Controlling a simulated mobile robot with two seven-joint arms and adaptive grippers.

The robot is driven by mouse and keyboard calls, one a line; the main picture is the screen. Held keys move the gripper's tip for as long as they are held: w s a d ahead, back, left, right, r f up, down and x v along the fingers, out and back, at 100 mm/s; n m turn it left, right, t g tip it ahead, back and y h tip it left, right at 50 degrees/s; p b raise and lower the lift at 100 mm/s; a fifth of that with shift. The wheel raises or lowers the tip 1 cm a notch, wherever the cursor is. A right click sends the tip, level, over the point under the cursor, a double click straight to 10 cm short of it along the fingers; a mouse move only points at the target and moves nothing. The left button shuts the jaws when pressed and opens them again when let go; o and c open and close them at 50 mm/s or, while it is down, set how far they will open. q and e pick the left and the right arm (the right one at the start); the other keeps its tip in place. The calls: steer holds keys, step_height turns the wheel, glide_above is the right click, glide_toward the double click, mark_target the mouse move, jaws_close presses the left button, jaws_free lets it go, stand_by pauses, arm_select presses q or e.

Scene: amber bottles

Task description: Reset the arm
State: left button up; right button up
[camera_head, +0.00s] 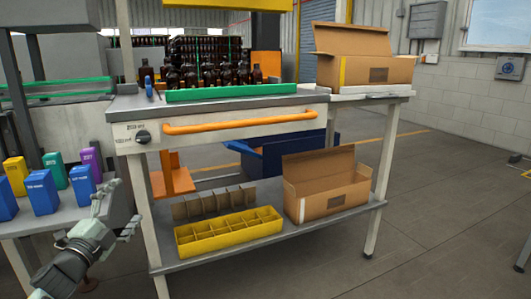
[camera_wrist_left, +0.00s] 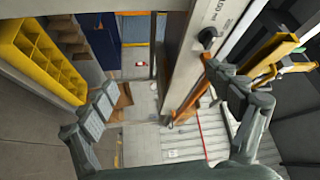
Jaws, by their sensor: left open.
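My left gripper (camera_head: 117,207) is at the lower left in the head view, in front of the workbench's left leg and beside the side table. It is open and empty. In the left wrist view its two fingers (camera_wrist_left: 160,80) are spread wide, with nothing between them but background. The grey left arm comes in from the bottom left corner. My right gripper is in neither view.
The workbench (camera_head: 215,104) carries amber bottles (camera_head: 205,72) behind a green rail (camera_head: 230,91). Its orange handle (camera_head: 240,122) faces forward. A yellow divided crate (camera_head: 230,236) and an open carton (camera_head: 328,186) are on its lower shelf. Coloured boxes (camera_head: 42,192) stand at left. Floor is clear at right.

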arm_select(q)
steer(key=s+d+f+n+g+y, duration=0.1)
steer(key=s+f+n+g+y, duration=0.15)
steer(key=s+f, duration=0.4)
steer(key=s+f+n+g+y, duration=0.1)
steer(key=s+f+n+g, duration=0.25)
steer(key=f, duration=0.55)
steer(key=s+d+f+n+g+y, duration=0.15)
steer(key=s+f+n, duration=0.25)
steer(key=f, duration=0.4)
steer(key=s+d+f+n+g+p, duration=0.1)
steer(key=s+d+f+n+g, duration=0.1)
steer(key=s+f, duration=0.4)
steer(key=s+d+f+n+g+h, duration=0.1)
steer(key=s+d+f+n+g, duration=0.2)
steer(key=s, duration=1.4)
step_height(320, 180, down, 3)
steer(key=d+g, duration=0.2)
steer(key=g, duration=0.2)
steer(key=shift+f+p, duration=0.2)
steer(key=shift+p, duration=0.15)
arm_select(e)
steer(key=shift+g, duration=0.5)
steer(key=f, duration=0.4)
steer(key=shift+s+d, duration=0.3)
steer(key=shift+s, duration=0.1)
